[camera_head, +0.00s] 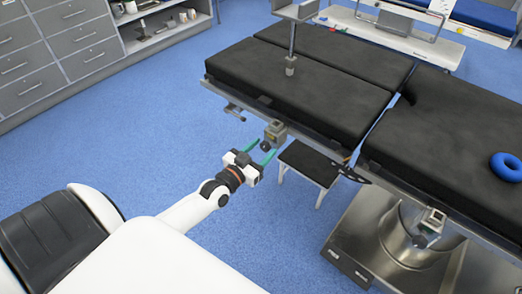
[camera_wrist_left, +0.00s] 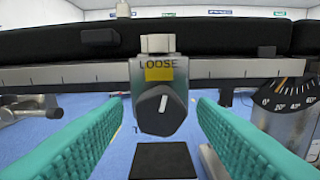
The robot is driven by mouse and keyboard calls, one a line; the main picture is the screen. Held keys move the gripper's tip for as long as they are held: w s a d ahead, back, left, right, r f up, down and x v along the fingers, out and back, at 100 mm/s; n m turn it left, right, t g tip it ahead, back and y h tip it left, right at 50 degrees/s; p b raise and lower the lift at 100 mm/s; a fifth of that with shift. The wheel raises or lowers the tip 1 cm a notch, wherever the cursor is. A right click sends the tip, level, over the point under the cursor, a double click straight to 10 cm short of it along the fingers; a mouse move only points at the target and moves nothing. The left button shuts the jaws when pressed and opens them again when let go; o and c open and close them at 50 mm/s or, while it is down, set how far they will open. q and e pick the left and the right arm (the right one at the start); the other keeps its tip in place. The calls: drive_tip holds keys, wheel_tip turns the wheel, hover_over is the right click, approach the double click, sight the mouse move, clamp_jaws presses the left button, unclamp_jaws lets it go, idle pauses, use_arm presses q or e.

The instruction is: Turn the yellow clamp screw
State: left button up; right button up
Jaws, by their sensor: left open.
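A grey clamp (camera_head: 276,130) sits on the side rail of the operating table. In the left wrist view the clamp (camera_wrist_left: 158,44) reads "LOOSE" above a yellow patch (camera_wrist_left: 159,74). Its dark faceted screw knob (camera_wrist_left: 150,112) bears a white mark, tilted slightly right of upright. My left gripper (camera_head: 264,148) is in front of the clamp with its teal fingers apart. In the wrist view the knob appears centred between the open fingers, with a gap on each side. I cannot tell whether the fingertips reach past its face. My right gripper is not in view.
The table rail (camera_wrist_left: 228,70) runs behind the clamp. A round angle dial (camera_wrist_left: 287,92) is at right in the wrist view. Another clamp (camera_head: 433,217) sits further right along the table. A black-topped stool (camera_head: 308,162) stands just right of my gripper. Blue floor (camera_head: 150,135) is open at left.

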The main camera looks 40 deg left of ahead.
use_arm(q)
drive_tip(key=shift+c, duration=0.5)
drive_tip(key=c, duration=0.9)
drive_tip(key=shift+o, duration=0.2)
drive_tip(key=shift+r+n+p, duration=0.1)
drive_tip(key=shift+n+p, duration=0.45)
drive_tip(key=shift+n, duration=0.95)
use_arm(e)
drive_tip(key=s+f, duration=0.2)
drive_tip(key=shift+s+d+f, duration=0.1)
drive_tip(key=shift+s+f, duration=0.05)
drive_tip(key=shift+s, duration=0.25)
use_arm(q)
drive_tip(key=o, duration=1)
drive_tip(key=shift+c, duration=0.2)
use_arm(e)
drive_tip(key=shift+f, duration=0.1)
